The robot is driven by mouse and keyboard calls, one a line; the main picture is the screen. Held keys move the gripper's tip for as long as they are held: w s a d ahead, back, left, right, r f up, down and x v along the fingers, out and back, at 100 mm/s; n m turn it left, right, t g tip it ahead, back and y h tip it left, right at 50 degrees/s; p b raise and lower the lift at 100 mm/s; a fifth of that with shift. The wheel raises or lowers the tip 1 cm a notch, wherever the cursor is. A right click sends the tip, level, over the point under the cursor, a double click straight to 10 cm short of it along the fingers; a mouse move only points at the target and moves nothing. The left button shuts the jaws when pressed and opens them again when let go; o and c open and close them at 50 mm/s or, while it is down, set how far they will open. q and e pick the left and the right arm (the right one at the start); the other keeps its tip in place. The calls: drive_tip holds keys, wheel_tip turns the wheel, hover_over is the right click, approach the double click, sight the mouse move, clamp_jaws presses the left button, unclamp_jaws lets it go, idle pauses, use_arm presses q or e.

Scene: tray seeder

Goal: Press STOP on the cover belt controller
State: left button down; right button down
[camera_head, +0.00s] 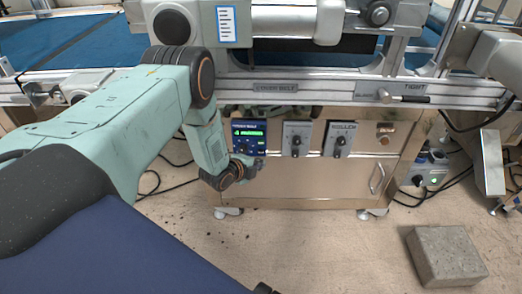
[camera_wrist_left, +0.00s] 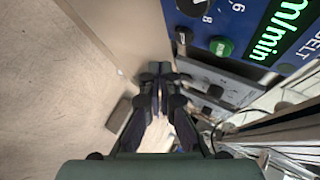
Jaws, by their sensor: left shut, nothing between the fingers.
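The cover belt controller (camera_head: 236,146) is a blue panel with a lit green display, mounted on the cabinet front below the rail. In the left wrist view the controller (camera_wrist_left: 232,22) fills the top right. I cannot read which button is STOP. I cannot tell contact.
Two grey knob boxes, one at left (camera_head: 297,139) and the roller box (camera_head: 340,139), sit right of the controller. The metal cabinet (camera_head: 310,182) has a door handle at right. A concrete block (camera_head: 446,256) lies on the floor.

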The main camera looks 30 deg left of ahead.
use_arm(q)
drive_tip(key=shift+s+d+p, duration=0.4)
drive_tip(key=shift+s, duration=0.2)
drive_tip(key=shift+s+d+p, duration=0.35)
drive_tip(key=shift+s, duration=0.25)
